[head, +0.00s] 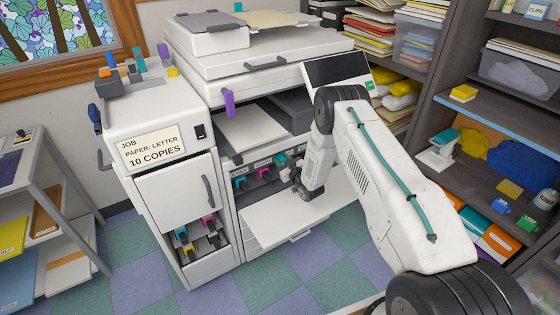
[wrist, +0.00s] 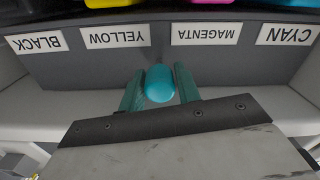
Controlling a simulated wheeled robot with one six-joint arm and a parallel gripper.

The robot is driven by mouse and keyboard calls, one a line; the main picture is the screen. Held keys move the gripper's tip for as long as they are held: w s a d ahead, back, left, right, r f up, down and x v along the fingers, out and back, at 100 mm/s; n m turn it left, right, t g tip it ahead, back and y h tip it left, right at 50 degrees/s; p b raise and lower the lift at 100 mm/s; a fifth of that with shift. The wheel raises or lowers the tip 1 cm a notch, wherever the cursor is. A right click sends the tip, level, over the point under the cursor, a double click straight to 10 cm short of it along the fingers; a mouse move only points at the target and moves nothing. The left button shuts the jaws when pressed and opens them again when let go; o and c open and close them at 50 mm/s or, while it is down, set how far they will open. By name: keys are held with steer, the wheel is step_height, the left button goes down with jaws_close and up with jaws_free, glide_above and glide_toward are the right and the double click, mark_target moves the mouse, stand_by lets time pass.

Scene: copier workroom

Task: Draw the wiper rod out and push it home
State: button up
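The wiper rod shows in the wrist view as a rounded teal end (wrist: 160,83) in front of the dark strip below the colour labels. My gripper (wrist: 160,92) has one green finger on each side of this end, and the end fills the gap between them. It looks shut on it. How far the rod sticks out is hard to tell, as its shaft is mostly hidden behind the end. In the head view, my gripper (head: 303,190) is at the copier's (head: 265,55) open lower front, and the rod is hidden there.
The copier's white front door (head: 290,218) is folded down below the gripper. Labels for black, yellow, magenta (wrist: 206,34) and cyan line the strip, with coloured cartridges above. A cabinet (head: 175,190) stands left, shelves (head: 470,100) right. Checkered floor (head: 330,275) is clear in front.

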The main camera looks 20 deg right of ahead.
steer(key=shift+o, duration=1.2)
steer(key=v, duration=0.8)
steer(key=shift+w, duration=0.1)
